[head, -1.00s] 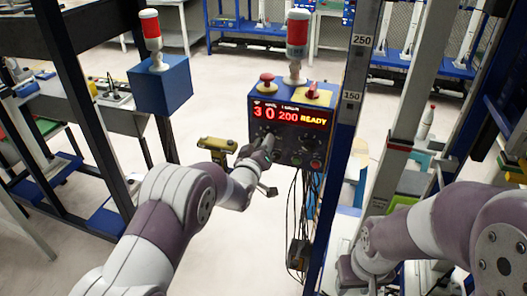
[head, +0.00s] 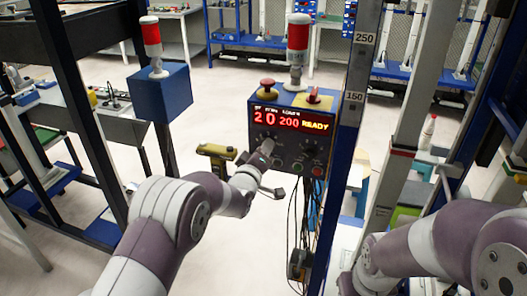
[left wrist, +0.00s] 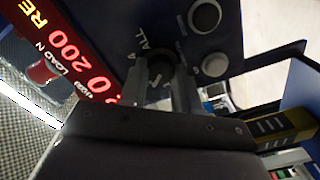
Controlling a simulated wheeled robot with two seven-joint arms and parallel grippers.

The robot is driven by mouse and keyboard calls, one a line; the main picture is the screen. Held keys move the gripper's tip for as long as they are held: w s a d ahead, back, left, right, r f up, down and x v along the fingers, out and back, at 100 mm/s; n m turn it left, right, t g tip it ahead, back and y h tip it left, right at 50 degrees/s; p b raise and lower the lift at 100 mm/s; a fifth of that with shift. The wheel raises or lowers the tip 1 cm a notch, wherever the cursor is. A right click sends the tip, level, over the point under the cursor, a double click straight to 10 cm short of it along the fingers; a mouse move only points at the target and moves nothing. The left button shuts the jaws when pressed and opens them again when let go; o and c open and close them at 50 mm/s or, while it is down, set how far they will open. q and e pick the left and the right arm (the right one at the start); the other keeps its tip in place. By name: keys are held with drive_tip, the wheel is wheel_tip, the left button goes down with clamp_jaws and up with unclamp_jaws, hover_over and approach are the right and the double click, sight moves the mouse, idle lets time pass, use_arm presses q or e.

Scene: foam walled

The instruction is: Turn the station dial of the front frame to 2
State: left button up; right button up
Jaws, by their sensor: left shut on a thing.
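The control box (head: 291,138) on the front frame has a red display (head: 290,119) that reads 2, 0, 200 and READY. My left gripper (head: 267,146) is at the left side of its front face, shut on the dark station dial. In the left wrist view the dial (left wrist: 160,66) sits between the two fingers (left wrist: 166,92), with "ALL" and "4" printed around it. The fingers partly hide the dial and its other marks. My right gripper (head: 352,282) is low at the right, partly out of frame; its jaws cannot be made out.
A red stack light (head: 298,38), a red button (head: 267,83) and another red control (head: 313,95) stand on top of the box. Cables (head: 298,225) hang below it. A blue upright (head: 345,140) rises right of it.

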use_arm(q)
drive_tip(key=o, duration=1.1)
drive_tip(key=shift+c, duration=0.2)
drive_tip(key=b+v, duration=0.1)
drive_tip(key=v, duration=1.1)
drive_tip(key=shift+s+b, duration=0.3)
drive_tip(key=shift+s, duration=0.05)
drive_tip(key=shift+a, duration=0.15)
